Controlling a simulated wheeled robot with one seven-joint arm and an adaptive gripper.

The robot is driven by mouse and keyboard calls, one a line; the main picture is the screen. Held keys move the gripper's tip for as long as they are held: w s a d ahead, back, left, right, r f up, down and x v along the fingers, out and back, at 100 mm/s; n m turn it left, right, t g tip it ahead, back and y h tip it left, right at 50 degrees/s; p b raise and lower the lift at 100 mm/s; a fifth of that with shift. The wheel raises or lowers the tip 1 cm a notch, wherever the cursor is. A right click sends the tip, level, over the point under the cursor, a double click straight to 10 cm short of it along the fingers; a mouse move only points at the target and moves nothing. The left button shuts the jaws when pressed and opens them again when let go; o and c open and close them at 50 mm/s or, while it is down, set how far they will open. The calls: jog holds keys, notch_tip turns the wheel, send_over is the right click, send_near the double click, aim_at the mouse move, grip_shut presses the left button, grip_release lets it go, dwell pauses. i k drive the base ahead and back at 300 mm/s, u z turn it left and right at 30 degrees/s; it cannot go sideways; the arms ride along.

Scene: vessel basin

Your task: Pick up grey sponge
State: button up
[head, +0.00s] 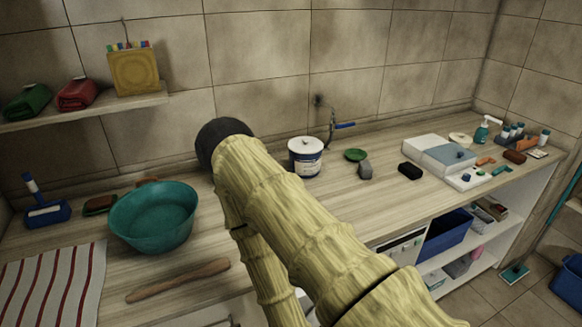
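A small grey block (365,170), which looks like the grey sponge, sits on the wooden counter in the head view. It is just right of the white lidded tub and in front of the small green dish (355,155). Its whole top and front show. My arm crosses the middle of the view, to the left of and nearer than the block. My gripper cannot be made out in this view, so whether it is open or shut is not shown.
A black block (410,171) lies right of the grey one. The white tub (305,158) and a blue-handled tap (333,126) stand to the left. A teal basin (153,214) and wooden rod (178,280) are farther left. A grey-white box (438,155) is at right.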

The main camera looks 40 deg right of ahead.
aim_at(365, 170)
jog(key=u, duration=0.7)
jog(key=k, duration=1)
jog(key=z, duration=1.2)
jog(key=i, duration=0.3)
jog(key=z, duration=0.05)
